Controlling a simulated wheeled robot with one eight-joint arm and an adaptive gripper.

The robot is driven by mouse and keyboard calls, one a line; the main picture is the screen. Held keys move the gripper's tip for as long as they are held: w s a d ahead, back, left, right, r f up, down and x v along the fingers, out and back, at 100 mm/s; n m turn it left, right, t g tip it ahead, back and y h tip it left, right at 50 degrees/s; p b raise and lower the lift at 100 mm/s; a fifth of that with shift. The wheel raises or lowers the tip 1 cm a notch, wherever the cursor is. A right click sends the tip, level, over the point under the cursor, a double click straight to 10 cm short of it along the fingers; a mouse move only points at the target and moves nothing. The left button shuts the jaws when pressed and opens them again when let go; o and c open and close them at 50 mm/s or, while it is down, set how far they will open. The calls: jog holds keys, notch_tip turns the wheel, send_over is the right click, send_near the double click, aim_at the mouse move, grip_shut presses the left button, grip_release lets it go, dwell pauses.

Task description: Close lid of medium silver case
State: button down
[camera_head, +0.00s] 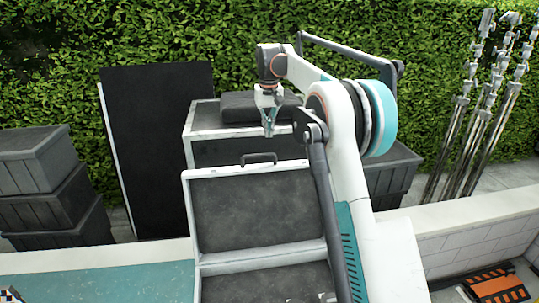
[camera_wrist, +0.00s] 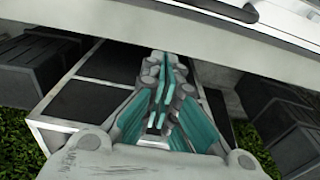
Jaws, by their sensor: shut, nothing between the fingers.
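The silver case stands open at the lower middle of the head view. Its lid (camera_head: 255,212) is raised nearly upright, with a dark lining, a pale metal rim and a dark handle (camera_head: 259,158) on its top edge. Part of the case's base (camera_head: 265,284) shows below it, cut off by the picture's edge and partly hidden by my arm. My gripper (camera_head: 268,132) points down above the lid's top edge, with a visible gap to the handle. In the wrist view my gripper (camera_wrist: 160,62) has its teal fingers together and empty.
Behind the lid stands another dark, pale-edged case (camera_head: 203,120) with a black case (camera_head: 240,107) on top. Stacked dark crates (camera_head: 40,200) and a black panel (camera_head: 160,150) are on the left. Metal stands (camera_head: 480,110) are at the right, before a hedge (camera_head: 200,30).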

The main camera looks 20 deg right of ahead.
aim_at(270, 154)
jog(key=s+f, duration=0.1)
jog(key=f, duration=0.2)
jog(key=s+f+p, duration=0.1)
jog(key=f, duration=0.2)
jog(key=s+f+p, duration=0.1)
jog(key=f, duration=0.2)
jog(key=shift+a, duration=0.25)
jog(key=shift+r, duration=0.1)
dwell(0.3)
